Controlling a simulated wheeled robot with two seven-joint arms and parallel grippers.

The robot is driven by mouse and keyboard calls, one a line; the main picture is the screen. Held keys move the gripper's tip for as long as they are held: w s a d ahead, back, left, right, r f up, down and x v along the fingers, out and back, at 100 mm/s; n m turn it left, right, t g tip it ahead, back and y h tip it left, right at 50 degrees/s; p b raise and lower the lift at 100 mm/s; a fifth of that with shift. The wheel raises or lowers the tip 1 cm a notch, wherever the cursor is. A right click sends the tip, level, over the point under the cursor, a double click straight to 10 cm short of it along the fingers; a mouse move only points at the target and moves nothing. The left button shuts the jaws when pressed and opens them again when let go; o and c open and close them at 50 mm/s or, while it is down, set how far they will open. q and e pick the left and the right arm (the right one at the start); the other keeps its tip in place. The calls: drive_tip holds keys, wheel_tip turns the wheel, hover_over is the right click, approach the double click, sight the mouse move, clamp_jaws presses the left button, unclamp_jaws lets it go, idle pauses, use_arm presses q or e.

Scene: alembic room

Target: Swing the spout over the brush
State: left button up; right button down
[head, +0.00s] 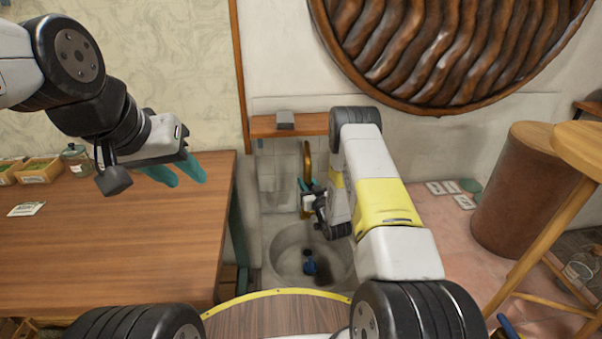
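A stone basin (283,243) sits low against the wall in the middle. A small blue and dark object, apparently the brush (310,267), lies in it. A brass spout (307,158) stands above the back of the basin. My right gripper (305,187) is at the brass fixture, its teal fingertips at or touching the lower brass part. My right arm hides most of that gripper, so I cannot tell whether it is closed on the brass. My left gripper (189,180) is above the wooden table, its two teal fingers apart with nothing between them.
The wooden table (110,240) fills the left, with small boxes (40,170) and a jar (76,160) at its back. A wooden shelf (260,127) is above the basin. A brown cylinder (525,190) and a wooden stool (582,150) stand right.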

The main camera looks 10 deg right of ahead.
drive_tip(key=c, duration=1.3)
unclamp_jaws()
drive_tip(key=shift+s+f, duration=0.25)
drive_tip(key=shift+f, duration=0.05)
drive_tip(key=shift+o, duration=0.9)
drive_tip(key=shift+w+r, duration=0.1)
drive_tip(key=shift+r, duration=0.05)
drive_tip(key=v, duration=0.6)
drive_tip(key=shift+s+d, duration=0.1)
drive_tip(key=shift+s, duration=0.8)
drive_tip(key=shift+c, duration=0.4)
